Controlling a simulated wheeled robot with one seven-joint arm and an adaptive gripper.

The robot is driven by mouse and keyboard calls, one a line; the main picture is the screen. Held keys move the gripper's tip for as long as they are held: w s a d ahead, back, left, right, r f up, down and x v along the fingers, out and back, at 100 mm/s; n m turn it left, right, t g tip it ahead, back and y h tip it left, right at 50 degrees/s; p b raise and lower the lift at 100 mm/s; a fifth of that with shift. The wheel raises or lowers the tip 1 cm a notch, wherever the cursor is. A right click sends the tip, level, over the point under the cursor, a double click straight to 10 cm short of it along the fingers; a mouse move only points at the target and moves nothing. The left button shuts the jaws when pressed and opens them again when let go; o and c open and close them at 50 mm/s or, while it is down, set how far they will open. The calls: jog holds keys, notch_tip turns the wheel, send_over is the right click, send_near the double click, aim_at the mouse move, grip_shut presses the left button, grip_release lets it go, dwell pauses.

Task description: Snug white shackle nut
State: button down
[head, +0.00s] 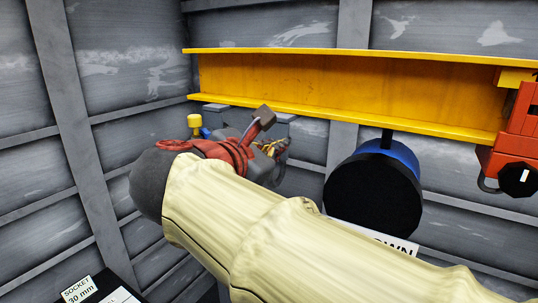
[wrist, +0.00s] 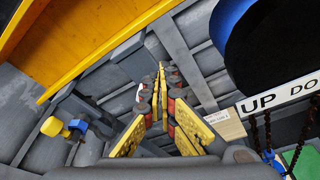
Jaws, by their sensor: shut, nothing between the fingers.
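My gripper (wrist: 161,78) is shut and empty, with its yellow-padded fingers pointing up and away toward the grey wall, below the yellow beam. In the head view it (head: 277,149) is mostly hidden behind my own arm. A small white patch (wrist: 138,93) shows just left of the fingers in the wrist view; it may be part of the white nut, but the fingers cover most of that spot. I cannot make out a shackle there.
A yellow beam (head: 340,85) runs overhead. A yellow and blue fitting (head: 194,121) is left of my gripper. A black-faced blue drum (head: 372,195) hangs at right, near a red unit (head: 515,140). An "UP DO" sign (wrist: 280,98) and chains (wrist: 262,130) are at right.

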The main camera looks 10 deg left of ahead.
jog(key=shift+s+a, duration=0.35)
jog(key=shift+s, duration=0.5)
jog(key=shift+s+a, duration=0.4)
jog(key=shift+s, duration=0.5)
jog(key=shift+s+a, duration=0.35)
jog(key=shift+s, duration=0.5)
jog(key=shift+a, duration=0.1)
